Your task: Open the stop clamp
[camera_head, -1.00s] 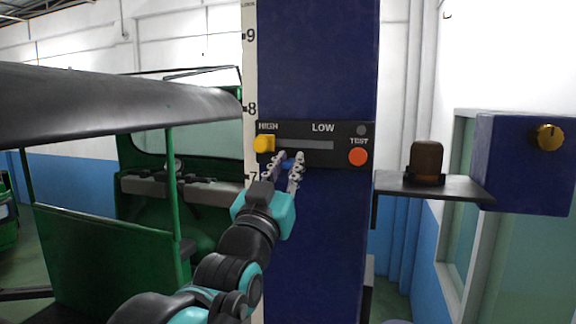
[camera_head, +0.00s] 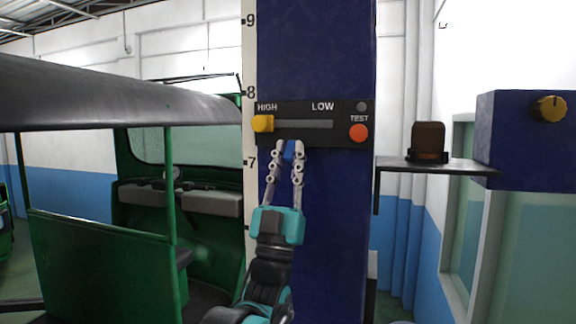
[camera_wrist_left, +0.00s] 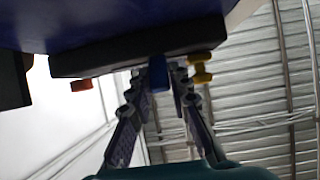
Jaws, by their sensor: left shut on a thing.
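A black panel (camera_head: 330,137) marked HIGH, LOW and TEST is fixed to the blue column. A yellow knob (camera_head: 263,123) sits at the HIGH end of its slot. A blue tab (camera_head: 289,150) hangs under the panel's lower edge, below and right of the knob; no label names it as the stop clamp. My left gripper (camera_head: 287,153) points up from below and is shut on the blue tab. The tab also shows between the fingers in the left wrist view (camera_wrist_left: 158,72). The fingertips partly hide it. My right gripper is not in view.
An orange-red TEST button (camera_head: 358,133) is at the panel's right. A shelf (camera_head: 440,168) with a brown block (camera_head: 428,138) juts out to the right, near a blue box with a brass knob (camera_head: 549,109). A green rickshaw (camera_head: 100,250) stands at left.

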